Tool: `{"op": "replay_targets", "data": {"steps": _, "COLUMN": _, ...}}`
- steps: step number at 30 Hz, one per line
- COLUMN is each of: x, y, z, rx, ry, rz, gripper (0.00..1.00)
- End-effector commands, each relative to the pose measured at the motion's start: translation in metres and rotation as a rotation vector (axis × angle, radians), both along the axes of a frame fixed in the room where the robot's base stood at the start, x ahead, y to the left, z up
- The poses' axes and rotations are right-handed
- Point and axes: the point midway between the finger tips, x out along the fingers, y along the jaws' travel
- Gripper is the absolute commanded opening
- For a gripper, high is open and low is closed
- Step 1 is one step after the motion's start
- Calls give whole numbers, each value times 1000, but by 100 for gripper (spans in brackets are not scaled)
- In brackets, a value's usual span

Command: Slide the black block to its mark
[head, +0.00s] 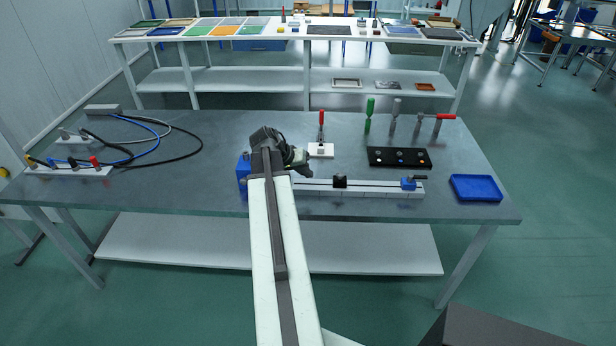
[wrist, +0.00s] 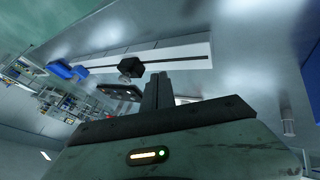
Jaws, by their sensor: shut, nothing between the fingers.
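The black block (head: 340,181) sits on a pale rail (head: 380,189) along the table's front, about midway along the part that shows. I cannot make out the mark. My arm hides the rail's left part.
A black panel with buttons (head: 399,157) and a white base with a red lever (head: 321,149) stand behind. A blue tray (head: 476,188) lies at right. Cables (head: 150,140) lie at left.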

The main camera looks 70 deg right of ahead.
Motion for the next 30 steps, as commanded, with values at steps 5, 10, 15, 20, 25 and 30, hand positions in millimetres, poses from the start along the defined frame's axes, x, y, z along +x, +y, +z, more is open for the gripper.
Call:
{"op": "replay_targets", "data": {"steps": 5, "x": -12, "y": -22, "z": -43, "rx": 1, "ry": -1, "rz": -2, "gripper": 0}}
{"op": "replay_targets", "data": {"steps": 10, "x": -33, "y": -35, "z": -46, "rx": 1, "ry": 0, "rz": -4, "gripper": 0}}
{"op": "replay_targets", "data": {"steps": 15, "x": -50, "y": -42, "z": -46, "rx": 1, "ry": 0, "rz": -1, "gripper": 0}}
{"op": "replay_targets", "data": {"steps": 20, "x": -55, "y": -44, "z": -46, "rx": 1, "ry": 0, "rz": 0, "gripper": 0}}
{"op": "replay_targets", "data": {"steps": 25, "x": -55, "y": -44, "z": -46, "rx": 1, "ry": 0, "rz": 0, "gripper": 0}}
{"op": "replay_targets", "data": {"steps": 30, "x": -61, "y": -46, "z": -46, "rx": 2, "ry": 1, "rz": -3, "gripper": 0}}
